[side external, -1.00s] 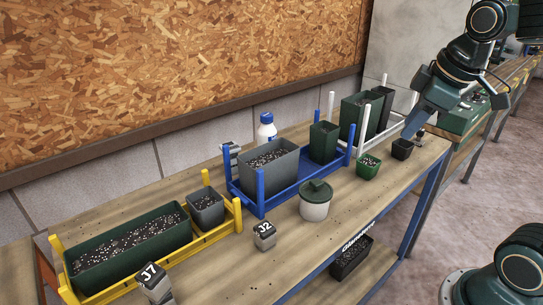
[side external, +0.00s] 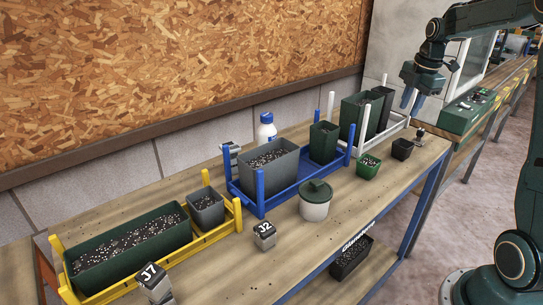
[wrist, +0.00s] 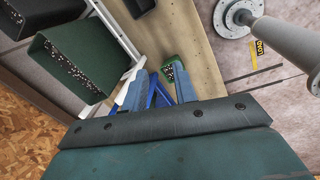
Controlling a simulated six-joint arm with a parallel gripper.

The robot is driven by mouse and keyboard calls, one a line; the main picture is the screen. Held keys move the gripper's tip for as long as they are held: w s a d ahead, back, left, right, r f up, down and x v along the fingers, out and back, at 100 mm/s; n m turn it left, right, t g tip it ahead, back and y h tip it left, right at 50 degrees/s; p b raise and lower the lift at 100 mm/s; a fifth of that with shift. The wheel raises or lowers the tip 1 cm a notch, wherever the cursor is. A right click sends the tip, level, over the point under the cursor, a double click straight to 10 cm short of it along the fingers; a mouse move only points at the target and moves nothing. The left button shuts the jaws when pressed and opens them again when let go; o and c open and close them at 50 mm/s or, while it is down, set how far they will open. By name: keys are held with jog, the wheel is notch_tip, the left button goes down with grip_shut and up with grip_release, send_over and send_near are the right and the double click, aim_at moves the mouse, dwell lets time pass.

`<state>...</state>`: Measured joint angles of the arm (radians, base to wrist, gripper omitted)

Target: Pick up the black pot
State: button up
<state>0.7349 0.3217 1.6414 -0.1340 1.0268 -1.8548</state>
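The small black pot (side external: 402,149) stands upright on the wooden table near its right end in the side view. A dark pot that seems to be the same one shows at the top edge of the wrist view (wrist: 140,6), partly cut off. My gripper (side external: 411,106) hangs above the table, higher than the black pot and apart from it, with its blue fingers pointing down. In the wrist view the fingers (wrist: 161,88) are spread with nothing held between them.
A small green pot (side external: 368,167) with soil stands left of the black pot. Tall green pots (side external: 352,113) stand in a white rack (side external: 397,130) behind. A dark stamp-like object (side external: 420,136) is just right of the black pot. The table front is clear there.

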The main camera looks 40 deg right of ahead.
jog(key=s+d+f+n, duration=0.25)
jog(key=d+f, duration=0.35)
jog(key=d, duration=0.3)
send_over(408, 156)
jog(key=shift+n+g+y, duration=0.25)
jog(key=shift+g+y, duration=0.05)
jog(key=shift+s+a+f, duration=0.1)
jog(key=shift+f, duration=1.95)
jog(key=shift+s+a+f, duration=0.1)
jog(key=shift+f, duration=1.95)
jog(key=shift+w+f, duration=0.2)
jog(key=shift+f, duration=2.4)
grip_shut()
